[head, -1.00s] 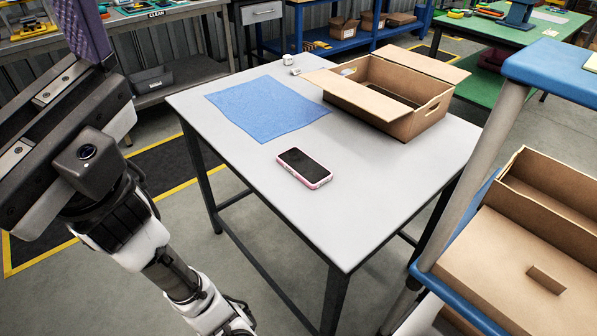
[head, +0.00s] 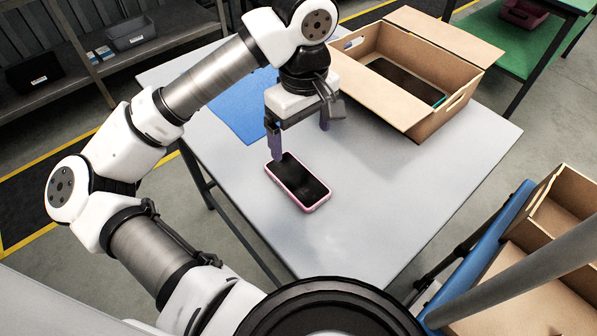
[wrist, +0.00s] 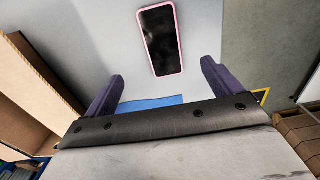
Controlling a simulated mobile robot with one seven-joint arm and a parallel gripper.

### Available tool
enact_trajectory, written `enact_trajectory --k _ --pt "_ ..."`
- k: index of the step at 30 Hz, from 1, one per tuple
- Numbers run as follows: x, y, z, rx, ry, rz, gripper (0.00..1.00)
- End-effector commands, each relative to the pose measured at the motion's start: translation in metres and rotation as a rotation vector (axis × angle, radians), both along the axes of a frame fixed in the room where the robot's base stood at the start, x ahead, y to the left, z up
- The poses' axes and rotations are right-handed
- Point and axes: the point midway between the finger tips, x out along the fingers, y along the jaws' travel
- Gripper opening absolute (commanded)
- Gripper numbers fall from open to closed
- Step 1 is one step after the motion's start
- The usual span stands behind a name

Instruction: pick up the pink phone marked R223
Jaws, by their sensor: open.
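The pink phone (head: 297,182) lies flat, dark screen up, on the grey table near its front left edge. It also shows in the wrist view (wrist: 161,42), beyond my fingertips, roughly centred between them. My gripper (head: 299,142) is open and empty, its two purple fingers pointing down over the table just behind the phone in the head view. In the wrist view the gripper (wrist: 161,70) has its fingers spread wide, with the phone apart from both. The marking R223 cannot be read in either view.
An open cardboard carton (head: 410,75) stands on the table at the back right; its wall (wrist: 35,75) shows at the left in the wrist view. A blue cloth (head: 240,105) lies behind the phone, partly hidden by my arm. The table right of the phone is clear.

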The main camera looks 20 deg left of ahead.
Motion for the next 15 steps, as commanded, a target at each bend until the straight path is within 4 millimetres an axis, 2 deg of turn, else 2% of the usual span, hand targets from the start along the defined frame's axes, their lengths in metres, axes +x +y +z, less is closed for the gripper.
enact_trajectory --k 3,9,15 --pt "-0.001 -0.002 -0.023 -0.008 0.003 -0.002 0.91" --pt "-0.001 -0.001 -0.058 -0.009 0.001 0.000 0.91" --pt "-0.001 -0.002 -0.072 -0.007 -0.002 -0.002 0.91"
